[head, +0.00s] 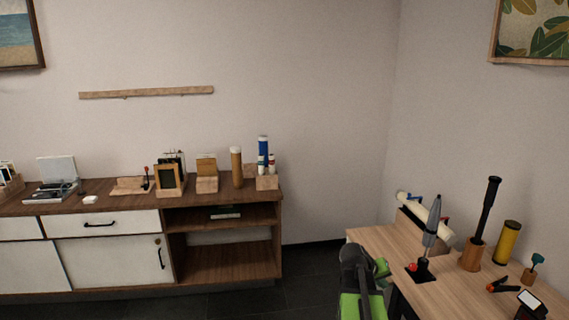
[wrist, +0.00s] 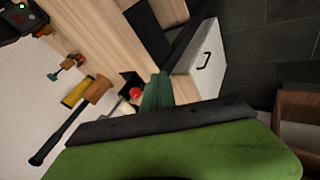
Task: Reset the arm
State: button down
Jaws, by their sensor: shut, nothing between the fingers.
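My gripper (wrist: 160,118) fills the lower part of the wrist view, green with a black edge. It is shut with nothing held. In the head view my green and black arm (head: 360,290) shows at the bottom, by the left edge of the light wooden table (head: 372,236). The wrist view looks at the table and the things on it at a steep tilt. I cannot tell the exact gap between my gripper and the table.
On the table stand a grey pointed tool (head: 432,224) on a black base, a black-handled tool (head: 486,210) in a wooden holder, and a yellow cylinder (head: 507,243). A wooden cabinet (head: 222,262) stands at the left wall. Dark floor (head: 310,266) lies open between.

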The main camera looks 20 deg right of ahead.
jog(key=w+a+r+n+t+y+p, duration=0.15)
jog(key=w+a, duration=0.35)
jog(key=a, duration=1)
jog(key=w+a+n+y+p, duration=0.2)
jog(key=w+a+n, duration=0.15)
jog(key=a, duration=1.05)
jog(key=s+a+f+g+y, duration=0.1)
jog(key=s+a+y, duration=0.1)
jog(key=a, duration=0.6)
jog(key=s+a+g+y+p, duration=0.1)
jog(key=s+a, duration=0.3)
jog(key=a, duration=0.4)
jog(key=shift+a+f+y, duration=0.35)
jog(key=shift+f+y, duration=0.05)
jog(key=shift+y, duration=0.45)
